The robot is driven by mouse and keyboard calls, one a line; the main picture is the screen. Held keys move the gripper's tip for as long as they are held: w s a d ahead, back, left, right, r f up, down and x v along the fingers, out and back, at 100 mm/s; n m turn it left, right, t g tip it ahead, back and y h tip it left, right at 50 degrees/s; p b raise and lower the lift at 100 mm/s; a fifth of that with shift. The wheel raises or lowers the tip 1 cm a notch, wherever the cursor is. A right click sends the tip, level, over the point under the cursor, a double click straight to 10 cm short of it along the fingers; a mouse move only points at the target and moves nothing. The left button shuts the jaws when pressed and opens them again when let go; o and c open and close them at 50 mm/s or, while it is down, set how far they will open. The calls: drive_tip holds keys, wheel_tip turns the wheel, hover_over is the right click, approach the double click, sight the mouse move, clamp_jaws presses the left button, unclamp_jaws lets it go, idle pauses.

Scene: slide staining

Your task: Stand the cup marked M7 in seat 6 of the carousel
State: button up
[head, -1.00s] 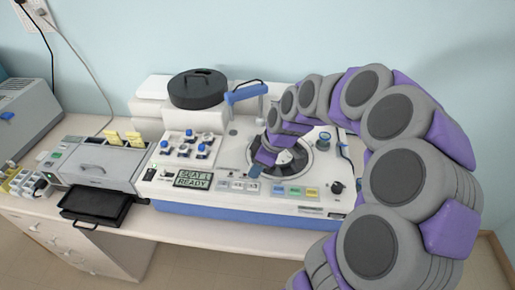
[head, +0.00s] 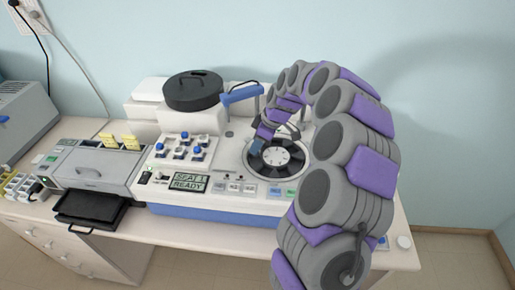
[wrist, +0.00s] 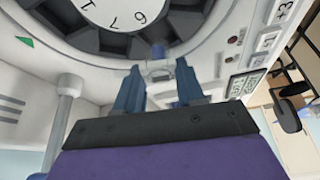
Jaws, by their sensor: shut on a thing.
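The carousel (head: 280,171) is a dark ring of seats around a white numbered hub on the white machine. In the wrist view the hub (wrist: 112,8) shows the digits 6, 1 and 7. My gripper (head: 257,148) is at the carousel's left rim in the head view. In the wrist view its blue fingers (wrist: 157,85) are shut on a small pale cup with a blue top (wrist: 158,55), in front of the seat ring. I cannot read a mark on it, nor tell whether it touches a seat.
Several blue-topped cups (head: 184,136) stand on the machine's left part. A display (head: 189,183) reads SEAT 1 READY. A round black lid (head: 193,88) and a blue arm (head: 240,94) stand behind. A black tray (head: 90,207) lies at the left. My arm hides the machine's right side.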

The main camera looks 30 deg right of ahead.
wheel_tip(320, 180, down, 2)
drive_tip(key=shift+f, duration=0.25)
drive_tip(key=shift+w+f, duration=0.1)
drive_tip(key=shift+a, duration=0.2)
drive_tip(key=shift+f+b, duration=0.25)
drive_tip(key=shift+b, duration=0.1)
drive_tip(key=o, duration=1)
drive_tip(key=shift+d, duration=0.15)
drive_tip(key=shift+o, duration=0.2)
